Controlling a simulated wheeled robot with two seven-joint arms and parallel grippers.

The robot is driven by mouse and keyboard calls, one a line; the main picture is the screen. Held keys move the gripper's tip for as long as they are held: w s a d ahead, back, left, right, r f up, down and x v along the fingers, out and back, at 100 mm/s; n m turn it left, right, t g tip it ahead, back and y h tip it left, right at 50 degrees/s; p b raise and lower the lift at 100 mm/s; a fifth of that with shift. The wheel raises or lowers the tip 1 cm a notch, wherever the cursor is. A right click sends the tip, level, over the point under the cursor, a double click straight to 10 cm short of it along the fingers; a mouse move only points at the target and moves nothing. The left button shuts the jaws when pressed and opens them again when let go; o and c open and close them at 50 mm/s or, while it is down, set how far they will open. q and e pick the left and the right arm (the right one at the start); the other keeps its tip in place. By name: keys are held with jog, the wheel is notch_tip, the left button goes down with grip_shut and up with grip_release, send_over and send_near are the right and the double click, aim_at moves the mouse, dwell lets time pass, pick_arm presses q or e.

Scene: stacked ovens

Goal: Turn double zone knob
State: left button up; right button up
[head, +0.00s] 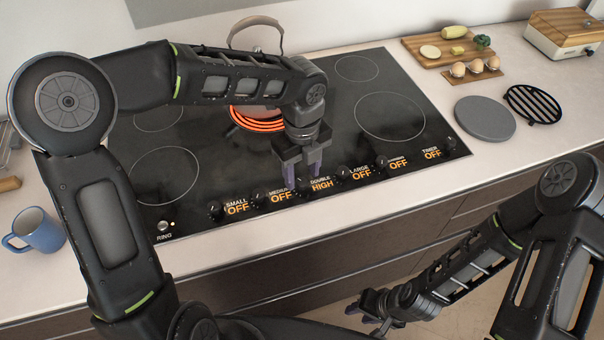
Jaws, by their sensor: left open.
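The black glass cooktop (424,160) has a row of small dark knobs along its front edge. The label DOUBLE (321,183) reads HIGH in orange. The double zone knob sits just left of this label, mostly hidden behind my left gripper. My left gripper (303,174) points down over that spot with its fingers apart; I cannot tell whether they touch the knob. A burner ring (244,121) glows orange behind my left arm. My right gripper (368,315) hangs low in front of the counter, away from the knobs; its opening is unclear.
A kettle (257,27) stands at the back, partly hidden by my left arm. A blue mug (38,231) stands at left. A grey disc (485,118) and black trivet (533,104) lie at right.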

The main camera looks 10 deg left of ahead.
pick_arm(q)
jog(key=shift+f, duration=0.75)
grip_shut()
